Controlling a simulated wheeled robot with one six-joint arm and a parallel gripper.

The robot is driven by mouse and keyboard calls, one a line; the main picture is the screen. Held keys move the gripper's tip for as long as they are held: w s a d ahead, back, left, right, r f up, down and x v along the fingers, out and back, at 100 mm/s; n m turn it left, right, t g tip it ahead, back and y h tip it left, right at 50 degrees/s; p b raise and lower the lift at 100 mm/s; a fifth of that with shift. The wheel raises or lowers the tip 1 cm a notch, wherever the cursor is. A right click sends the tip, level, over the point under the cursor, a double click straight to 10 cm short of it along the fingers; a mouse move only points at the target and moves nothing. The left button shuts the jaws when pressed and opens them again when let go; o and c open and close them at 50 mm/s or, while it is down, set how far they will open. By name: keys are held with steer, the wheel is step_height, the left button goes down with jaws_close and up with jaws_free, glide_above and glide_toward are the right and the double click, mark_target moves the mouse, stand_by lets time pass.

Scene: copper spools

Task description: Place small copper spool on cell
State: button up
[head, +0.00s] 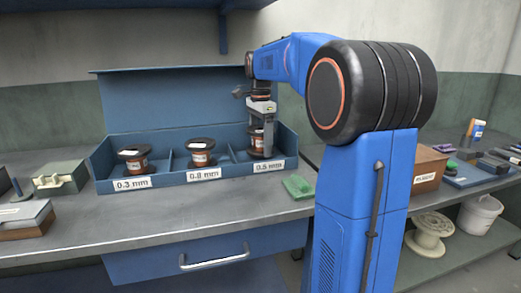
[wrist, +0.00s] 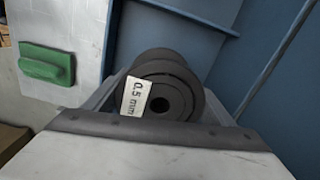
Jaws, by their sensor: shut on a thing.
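My gripper (head: 264,137) points down into the right compartment of the blue rack (head: 175,178), the one labelled 0.5 mm. It is shut on a copper spool (head: 256,150) with dark flanges. In the wrist view the spool (wrist: 165,90) sits between the fingers, with its dark round end, centre hole and a white 0.5 mm tag showing. Two more spools stand upright in the rack: one (head: 134,163) in the 0.3 mm compartment and one (head: 201,156) in the middle compartment. I cannot tell whether the held spool touches the compartment floor.
A green block (head: 298,187) lies on the grey workbench (head: 230,210) right of the rack. The rack's high back panel and dividers surround the gripper. The bench front is mostly clear.

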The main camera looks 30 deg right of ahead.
steer(key=shift+f, duration=1.2)
steer(key=shift+f, duration=0.15)
steer(key=o, duration=1.6)
steer(key=shift+o, duration=0.2)
step_height(320, 180, up, 12)
steer(key=shift+r, duration=0.15)
steer(key=shift+s, duration=0.1)
